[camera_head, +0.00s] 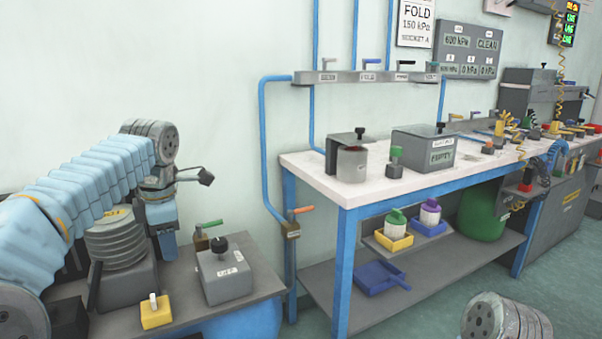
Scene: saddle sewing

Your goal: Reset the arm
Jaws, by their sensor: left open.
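My left arm, in pale blue sleeving, comes in from the left in the head view and reaches over a low grey bench (190,318). My left gripper (192,177) is at its end, above the bench and pointing to the right. It is open, and I see nothing between its fingers. It is apart from the grey box with a black knob (226,277) below it. My right gripper is out of view; only a grey rounded part, likely a link of my right arm, shows at the bottom right.
A white-topped workbench (318,180) on blue legs stands to the right, with a grey box marked EMPTY (427,148) on it. Blue pipes and a grey valve rail (365,77) are on the wall. A yellow block (156,312) sits at the low bench's front.

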